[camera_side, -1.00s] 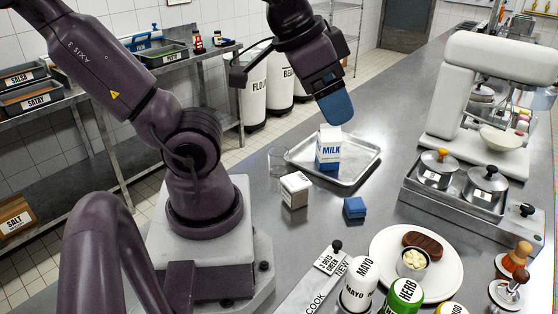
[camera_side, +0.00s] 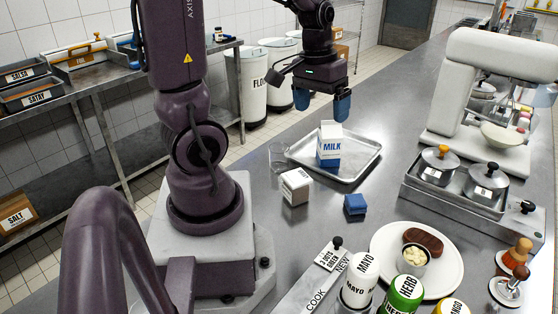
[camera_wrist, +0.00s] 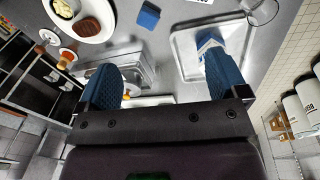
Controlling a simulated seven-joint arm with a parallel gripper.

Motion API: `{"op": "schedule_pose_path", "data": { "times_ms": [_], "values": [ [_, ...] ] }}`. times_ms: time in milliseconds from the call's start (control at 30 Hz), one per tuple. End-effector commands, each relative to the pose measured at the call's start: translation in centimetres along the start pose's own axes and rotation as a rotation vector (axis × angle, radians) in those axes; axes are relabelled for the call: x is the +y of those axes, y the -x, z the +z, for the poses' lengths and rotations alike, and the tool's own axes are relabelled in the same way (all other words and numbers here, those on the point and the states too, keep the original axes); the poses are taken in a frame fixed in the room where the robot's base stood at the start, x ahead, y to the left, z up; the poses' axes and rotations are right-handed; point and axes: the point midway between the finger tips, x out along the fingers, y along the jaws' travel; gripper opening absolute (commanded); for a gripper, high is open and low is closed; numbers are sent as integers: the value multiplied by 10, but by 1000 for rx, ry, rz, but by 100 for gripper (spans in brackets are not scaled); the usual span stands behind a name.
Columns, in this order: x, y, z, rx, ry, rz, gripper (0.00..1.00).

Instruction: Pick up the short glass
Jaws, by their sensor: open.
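The short glass (camera_side: 279,157) is clear and stands on the steel counter, left of the metal tray, in the side view. In the wrist view the glass (camera_wrist: 261,10) is at the top right, partly cut off by the frame edge. My gripper (camera_side: 321,102) is open and empty, with its two blue fingers pointing down. It is raised above and behind the tray, to the right of the glass and apart from it. In the wrist view the fingers of my gripper (camera_wrist: 162,68) are wide apart, and the glass is outside them.
A milk carton (camera_side: 329,145) stands in the metal tray (camera_side: 360,163). A white labelled box (camera_side: 295,187) and a blue block (camera_side: 355,204) are in front. A white plate (camera_side: 440,270) with food and several labelled bottles are nearer. A white mixer (camera_side: 480,95) stands right. Bare counter surrounds the blue block.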

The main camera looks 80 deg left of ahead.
Motion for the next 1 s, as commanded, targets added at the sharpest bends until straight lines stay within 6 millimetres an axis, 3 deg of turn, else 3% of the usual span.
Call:
{"op": "schedule_pose_path", "data": {
  "times_ms": [100, 300, 433, 533, 667, 1000],
  "values": [
    [-54, -32, -23, -67, 198, -19, 92],
    [-143, -79, -38, -119, 446, -68, 92],
    [-184, -97, -43, -112, 524, -101, 92],
    [-201, -98, -58, -63, 528, -119, 92],
    [-202, -105, -64, -32, 498, -116, 92],
    [-207, -163, -60, -34, 497, -114, 92]
  ]
}}
